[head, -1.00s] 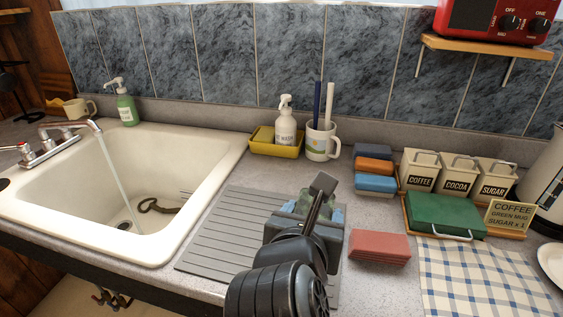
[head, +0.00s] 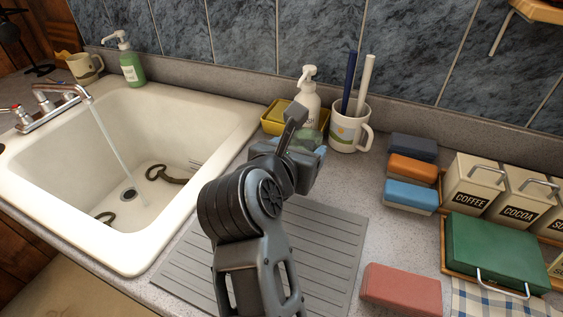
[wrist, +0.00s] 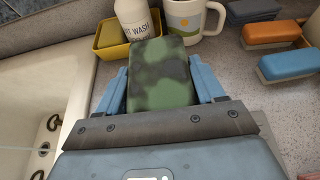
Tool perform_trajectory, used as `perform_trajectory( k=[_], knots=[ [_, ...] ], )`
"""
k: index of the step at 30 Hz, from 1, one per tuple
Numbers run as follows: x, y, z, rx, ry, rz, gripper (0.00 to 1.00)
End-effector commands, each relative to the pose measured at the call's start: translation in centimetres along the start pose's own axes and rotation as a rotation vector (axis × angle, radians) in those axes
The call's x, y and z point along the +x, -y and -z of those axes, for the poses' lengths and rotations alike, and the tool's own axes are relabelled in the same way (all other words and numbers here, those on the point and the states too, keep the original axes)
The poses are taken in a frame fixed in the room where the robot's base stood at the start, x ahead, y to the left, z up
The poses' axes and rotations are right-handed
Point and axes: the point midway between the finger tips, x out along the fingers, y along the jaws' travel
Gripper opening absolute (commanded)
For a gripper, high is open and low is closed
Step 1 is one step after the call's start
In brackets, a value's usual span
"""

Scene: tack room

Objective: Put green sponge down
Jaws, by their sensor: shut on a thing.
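The green sponge (wrist: 160,75), mottled with dark patches, is held between the two blue fingers of my gripper (wrist: 163,85) in the wrist view. In the head view my gripper (head: 305,152) is above the far end of the grey drainboard, in front of the yellow tray (head: 273,117). The sponge (head: 308,138) is mostly hidden there by my wrist. I cannot tell how high the green sponge is above the counter.
A mug (head: 350,127) with two rods stands right of the tray. Dark, orange (head: 412,169) and blue (head: 410,196) brushes lie further right. A red block (head: 401,289) and a green case (head: 495,252) are nearer. The sink (head: 130,180) with running water is left. The grey drainboard (head: 325,245) is clear.

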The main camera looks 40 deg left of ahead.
Motion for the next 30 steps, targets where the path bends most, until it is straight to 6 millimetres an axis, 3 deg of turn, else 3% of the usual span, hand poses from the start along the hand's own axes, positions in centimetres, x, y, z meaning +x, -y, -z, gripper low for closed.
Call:
perform_trajectory(
  k=[3, 9, 14, 21, 30],
  knots=[
    [1.4, -2.3, 0.9, -0.003, -0.002, -0.002, 0.52],
    [2.7, -4.1, 1.8, -0.001, 0.0, 0.0, 0.52],
    [3.1, -4.3, 2.5, -0.002, -0.001, 0.001, 0.52],
    [4.3, -4.2, 5.4, -0.003, -0.002, 0.001, 0.52],
    [4.4, -4.2, 5.7, 0.0, 0.0, 0.0, 0.52]
  ],
)
